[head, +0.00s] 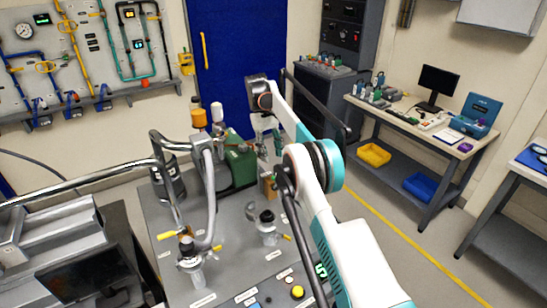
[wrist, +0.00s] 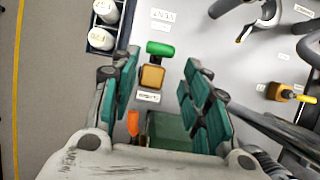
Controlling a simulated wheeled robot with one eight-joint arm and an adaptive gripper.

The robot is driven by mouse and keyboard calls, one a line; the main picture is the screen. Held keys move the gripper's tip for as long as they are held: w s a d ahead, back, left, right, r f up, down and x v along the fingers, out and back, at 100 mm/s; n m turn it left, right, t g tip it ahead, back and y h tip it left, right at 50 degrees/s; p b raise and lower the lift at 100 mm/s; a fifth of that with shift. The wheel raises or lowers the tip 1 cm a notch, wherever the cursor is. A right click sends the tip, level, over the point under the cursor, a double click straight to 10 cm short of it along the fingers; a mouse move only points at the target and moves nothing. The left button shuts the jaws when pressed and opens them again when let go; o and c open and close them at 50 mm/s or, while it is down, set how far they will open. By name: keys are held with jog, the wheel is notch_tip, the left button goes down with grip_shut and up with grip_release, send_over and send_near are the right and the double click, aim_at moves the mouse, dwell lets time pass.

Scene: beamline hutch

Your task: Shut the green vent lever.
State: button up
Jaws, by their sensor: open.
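The green vent lever (wrist: 160,48) shows in the wrist view, lying crosswise on top of a small brass-coloured valve body (wrist: 152,77) on the grey bench. A small label (wrist: 147,97) sits just beside the valve. My gripper (wrist: 161,62) is open and empty, its two teal fingers on either side of the valve in the picture. How high the fingertips are above the lever, I cannot tell. In the head view my gripper (head: 266,126) hangs from the arm over the far part of the bench. The lever is not clearly seen there.
A green pump-like box (head: 240,165) stands beside the gripper. A rack with white-capped bottles (wrist: 102,38) is left of the valve in the wrist view. Bent metal pipes (head: 208,190) and a yellow-handled valve (wrist: 281,92) stand on the bench. An orange item (wrist: 133,122) shows between the fingers.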

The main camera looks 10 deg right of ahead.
jog(key=shift+w+d, duration=0.15)
jog(key=c, duration=0.4)
jog(key=shift+w+d+r+t+b, duration=0.1)
jog(key=shift+d+t+b, duration=0.15)
jog(key=shift+t+b, duration=0.15)
grip_shut()
jog(key=s+d+r+t+y+b, duration=0.1)
jog(key=s+d+t+y+b, duration=0.1)
jog(key=s+t+b, duration=0.5)
jog(key=s+d+r+t+y+b, duration=0.2)
jog(key=s+d+t, duration=0.15)
jog(key=s, duration=0.75)
jog(key=w+r+b+x, duration=0.1)
jog(key=b+x, duration=0.4)
jog(key=x, duration=0.9)
jog(key=shift+w+a, duration=0.4)
